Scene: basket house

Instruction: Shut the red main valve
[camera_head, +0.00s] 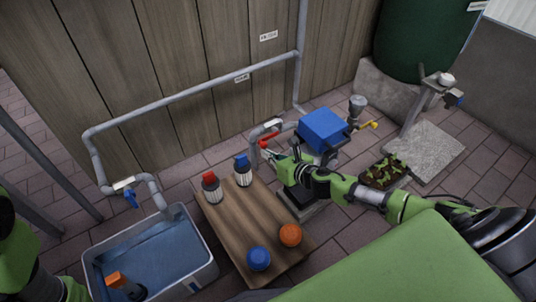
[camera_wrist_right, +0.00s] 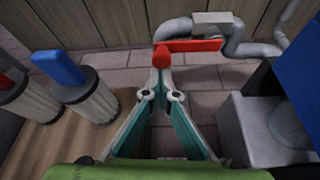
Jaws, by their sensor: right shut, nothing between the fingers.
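The red valve handle (camera_head: 269,136) sits on the grey pipe beside the blue pump. In the right wrist view the red handle (camera_wrist_right: 190,46) is a lever lying across the pipe, its left end bent down toward me. My right gripper (camera_head: 270,153) is shut and empty. In the right wrist view its fingertips (camera_wrist_right: 161,78) meet just below that bent red end; I cannot tell whether they touch it. Of my left arm only green links show at the lower left; its gripper is not in view.
A wooden table (camera_head: 232,215) holds a red-topped bottle (camera_head: 211,188), a blue-topped one (camera_head: 243,171), a blue ball (camera_head: 258,259) and an orange ball (camera_head: 290,235). A water tub (camera_head: 205,255) stands left. The blue-topped pump (camera_head: 323,128) is close to my right arm. A plank wall (camera_head: 210,60) stands behind.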

